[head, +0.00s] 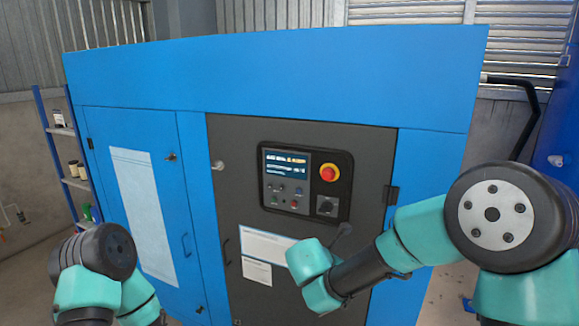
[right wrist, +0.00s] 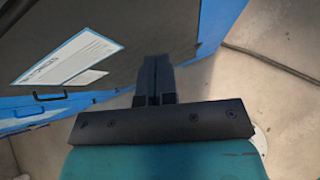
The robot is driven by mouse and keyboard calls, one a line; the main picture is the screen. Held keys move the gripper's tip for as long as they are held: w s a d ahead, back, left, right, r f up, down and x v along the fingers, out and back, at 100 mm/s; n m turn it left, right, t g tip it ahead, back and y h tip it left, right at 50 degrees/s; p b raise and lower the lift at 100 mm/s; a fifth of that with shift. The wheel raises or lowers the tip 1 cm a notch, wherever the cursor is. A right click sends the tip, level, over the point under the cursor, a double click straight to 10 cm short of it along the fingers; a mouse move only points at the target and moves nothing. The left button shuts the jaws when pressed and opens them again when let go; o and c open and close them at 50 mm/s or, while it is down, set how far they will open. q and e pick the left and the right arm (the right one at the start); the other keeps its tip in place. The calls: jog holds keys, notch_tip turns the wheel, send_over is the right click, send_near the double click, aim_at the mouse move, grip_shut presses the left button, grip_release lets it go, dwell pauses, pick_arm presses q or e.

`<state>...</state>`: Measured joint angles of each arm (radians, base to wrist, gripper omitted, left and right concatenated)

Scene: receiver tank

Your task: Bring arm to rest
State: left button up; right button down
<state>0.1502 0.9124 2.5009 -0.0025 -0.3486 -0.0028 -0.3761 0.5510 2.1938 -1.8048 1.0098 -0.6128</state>
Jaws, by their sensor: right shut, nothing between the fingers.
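My right gripper (right wrist: 155,75) is shut and empty; its two dark fingers meet in the right wrist view. In the head view my right arm reaches in from the right, with its wrist in front of the dark door (head: 222,150) below the control panel (head: 305,225). A dark part shows beside the teal wrist, too small to read as fingers. In the right wrist view the fingers lie to the right of the white labels (right wrist: 68,60); touching cannot be made out. My left arm is folded at the lower left, its gripper out of view.
The blue cabinet (head: 270,80) fills the middle, with a red stop button (head: 328,172) and a black rotary switch (head: 326,206) on its panel. A blue shelf rack (head: 75,183) stands at the left. Bare concrete floor (right wrist: 265,85) shows beside the cabinet.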

jog(key=s+d+f+m+g+y, duration=0.2)
jog(key=s+d+f+m+y, duration=0.1)
jog(key=s+f+m, duration=0.5)
jog(key=s+d+f+m+g+y, duration=0.3)
jog(key=s+f+m, duration=0.6)
jog(key=f, duration=0.6)
jog(key=s+d+f+m+g+y, duration=0.3)
jog(key=s+f+m, duration=0.6)
jog(key=f+m, duration=0.3)
jog(key=shift+s+d+m+y, duration=0.3)
jog(key=shift+d+y, duration=0.1)
jog(key=shift+d, duration=0.35)
jog(key=c, duration=1.8)
grip_release()
jog(key=shift+f, duration=0.1)
